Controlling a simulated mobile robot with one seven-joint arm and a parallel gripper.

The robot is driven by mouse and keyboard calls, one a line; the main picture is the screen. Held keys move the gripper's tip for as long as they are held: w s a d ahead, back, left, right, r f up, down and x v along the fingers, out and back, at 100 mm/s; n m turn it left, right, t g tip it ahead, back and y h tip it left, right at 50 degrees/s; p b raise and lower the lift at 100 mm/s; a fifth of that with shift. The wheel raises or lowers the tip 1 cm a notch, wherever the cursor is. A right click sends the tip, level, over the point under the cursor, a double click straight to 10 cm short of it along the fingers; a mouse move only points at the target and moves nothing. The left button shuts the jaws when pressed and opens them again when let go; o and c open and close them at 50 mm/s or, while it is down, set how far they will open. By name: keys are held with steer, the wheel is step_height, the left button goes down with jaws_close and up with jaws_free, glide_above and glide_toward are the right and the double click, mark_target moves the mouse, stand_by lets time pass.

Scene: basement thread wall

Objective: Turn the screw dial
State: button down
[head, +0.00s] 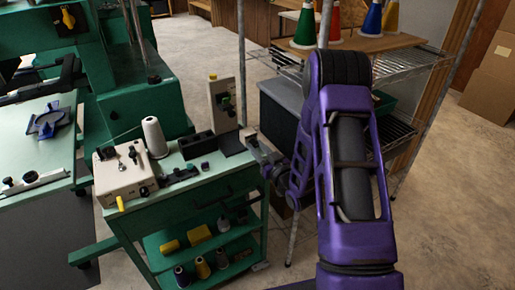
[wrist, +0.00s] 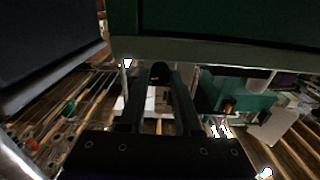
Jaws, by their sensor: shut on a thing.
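My gripper (head: 252,140) is at the right end of the green cart's top, beside a dark plate and block, at the end of my purple arm. In the wrist view my gripper (wrist: 161,84) shows two dark fingers closed on a small dark rounded knob (wrist: 160,70), apparently the screw dial. The knob sits between the fingertips, just below a green edge. In the head view the gripped knob is too small or hidden to make out. Its mount and any markings cannot be told.
A cream upright unit (head: 222,104) stands behind the gripper. A cream box with dark knobs (head: 124,172) and a white thread cone (head: 154,137) stand on the green cart (head: 183,206). A wire shelf (head: 400,66) with coloured cones is behind my arm. Bare floor lies at right.

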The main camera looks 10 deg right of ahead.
steer(key=shift+n, duration=0.3)
steer(key=shift+n, duration=2.7)
steer(key=c, duration=0.6)
jaws_free()
steer(key=v, duration=1.7)
steer(key=shift+s, duration=0.2)
